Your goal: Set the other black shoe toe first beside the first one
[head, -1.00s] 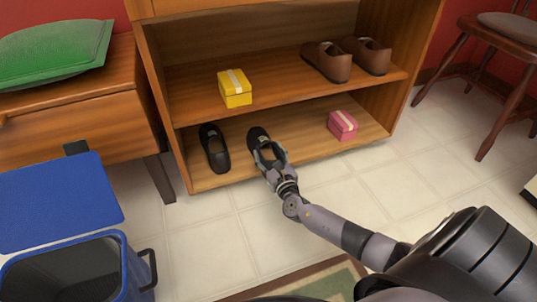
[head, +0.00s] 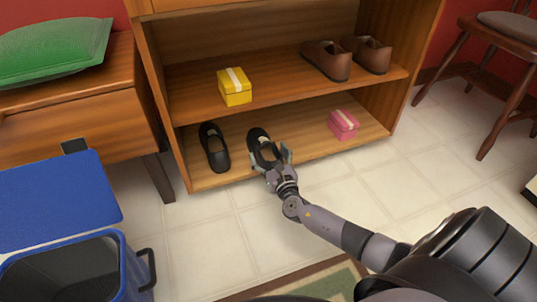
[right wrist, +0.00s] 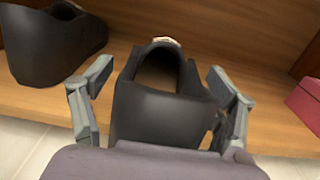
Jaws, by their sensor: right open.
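The first black shoe (head: 214,148) lies on the left of the lower shelf, toe toward the back. The other black shoe (head: 260,141) lies on the same shelf to its right, also toe toward the back, with a small gap between them. My right gripper (head: 270,160) is open around the heel end of this second shoe. In the right wrist view the second shoe (right wrist: 158,112) stands between the two spread fingers (right wrist: 160,105), and the first shoe (right wrist: 50,45) is at the upper left. My left gripper is not in view.
A yellow box (head: 235,88) and brown shoes (head: 327,62) are on the upper shelf. A pink box (head: 343,125) sits to the right on the lower shelf (head: 305,148). A blue bin (head: 120,262) stands at the lower left. The floor before the shelf is clear.

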